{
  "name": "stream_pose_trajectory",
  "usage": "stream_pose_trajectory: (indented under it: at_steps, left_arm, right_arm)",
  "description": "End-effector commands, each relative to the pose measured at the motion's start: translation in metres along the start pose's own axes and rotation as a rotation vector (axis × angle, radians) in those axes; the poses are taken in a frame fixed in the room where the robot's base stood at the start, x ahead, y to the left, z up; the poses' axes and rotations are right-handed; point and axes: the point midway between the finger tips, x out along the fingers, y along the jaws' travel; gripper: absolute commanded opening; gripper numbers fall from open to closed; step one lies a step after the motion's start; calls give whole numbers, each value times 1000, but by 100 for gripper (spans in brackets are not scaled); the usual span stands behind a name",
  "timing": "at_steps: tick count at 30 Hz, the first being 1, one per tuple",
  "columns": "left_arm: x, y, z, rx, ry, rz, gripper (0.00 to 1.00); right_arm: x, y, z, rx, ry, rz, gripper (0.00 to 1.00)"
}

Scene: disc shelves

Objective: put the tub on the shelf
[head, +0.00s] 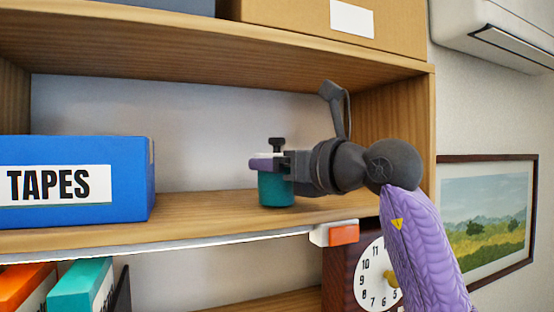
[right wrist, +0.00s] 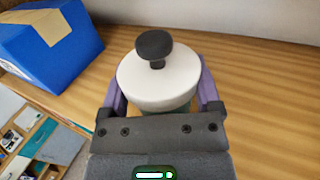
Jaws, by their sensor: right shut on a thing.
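The tub (head: 276,190) has a teal body and a black knob on top. In the right wrist view its round white lid (right wrist: 158,82) with the black knob shows between the purple fingers. My right gripper (head: 270,165) is shut on the tub near its top. The tub is upright over the wooden shelf (head: 220,207), close to the board's surface. I cannot tell whether its bottom touches the board. My left gripper is not in view.
A blue box marked TAPES (head: 75,180) stands on the same shelf to the left. The board between it and the tub is clear. The shelf's side wall (head: 395,135) is on the right. Another board with boxes is above. A clock (head: 375,275) stands below.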

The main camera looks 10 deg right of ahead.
Motion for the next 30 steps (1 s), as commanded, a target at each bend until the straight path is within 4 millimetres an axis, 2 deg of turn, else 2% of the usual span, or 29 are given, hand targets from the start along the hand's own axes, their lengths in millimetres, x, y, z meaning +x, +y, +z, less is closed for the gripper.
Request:
stream_pose_trajectory:
  at_steps: [1, 12, 13, 15, 23, 26, 30]
  left_arm:
    - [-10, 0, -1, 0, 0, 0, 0]
    - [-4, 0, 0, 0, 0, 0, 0]
    - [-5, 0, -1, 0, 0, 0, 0]
    - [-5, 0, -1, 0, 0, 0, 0]
    - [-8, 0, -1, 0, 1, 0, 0]
    - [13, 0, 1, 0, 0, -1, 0]
    - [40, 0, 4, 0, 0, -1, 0]
  right_arm:
    - [3, -1, 4, 2, 0, 2, 0]
    - [4, -2, -5, -1, -3, 0, 0]
    - [5, -2, -5, 0, -1, 0, 87]
    - [5, -2, -4, 0, -1, 0, 100]
    - [3, -2, 0, 0, -2, 1, 100]
    - [-17, -2, -7, -4, -5, -3, 100]
    - [-59, -2, -9, -4, -5, -4, 100]
